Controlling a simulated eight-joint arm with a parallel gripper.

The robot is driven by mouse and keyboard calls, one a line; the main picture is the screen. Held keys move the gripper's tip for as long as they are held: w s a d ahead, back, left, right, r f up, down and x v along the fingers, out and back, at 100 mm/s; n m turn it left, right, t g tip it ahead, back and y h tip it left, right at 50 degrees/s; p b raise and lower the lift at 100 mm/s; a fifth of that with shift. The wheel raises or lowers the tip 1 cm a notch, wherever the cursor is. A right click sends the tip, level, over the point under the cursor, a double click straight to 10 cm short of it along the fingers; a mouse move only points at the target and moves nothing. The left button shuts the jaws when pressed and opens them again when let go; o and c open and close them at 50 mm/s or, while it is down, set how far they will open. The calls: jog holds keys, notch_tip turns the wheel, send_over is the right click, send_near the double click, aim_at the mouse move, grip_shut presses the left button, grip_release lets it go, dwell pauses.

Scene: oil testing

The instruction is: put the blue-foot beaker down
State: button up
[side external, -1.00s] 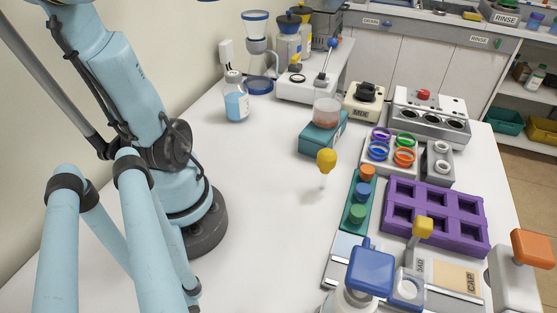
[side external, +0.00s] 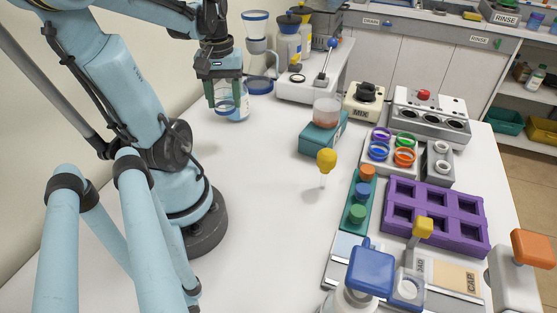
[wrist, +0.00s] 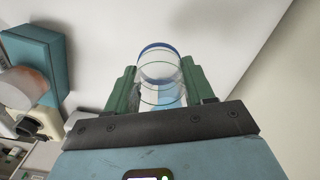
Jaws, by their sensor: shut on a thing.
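My gripper (side external: 223,103) is at the upper left of the side view, pointing down, its green fingers shut on the sides of the blue-foot beaker (side external: 222,88). The beaker is clear, and its blue foot shows at its lower end, below the fingers. In the wrist view the beaker (wrist: 158,70) sits between the two fingers, with its blue foot (wrist: 158,48) pointing away from the camera. It looks upright and seems to hang above the white table; I cannot tell how far.
A bottle of blue liquid (side external: 241,114) stands partly hidden behind the beaker. A teal block with a beaker of reddish liquid (side external: 326,112) stands to the right, near a yellow-topped dropper (side external: 326,160). The white table (side external: 260,190) is clear between my base and the dropper.

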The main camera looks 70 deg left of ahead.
aim_at(230, 143)
jog(key=shift+f, duration=5)
jog(key=shift+f, duration=0.15)
jog(key=o, duration=1)
jog(key=shift+r, duration=6.15)
jog(key=shift+w, duration=0.1)
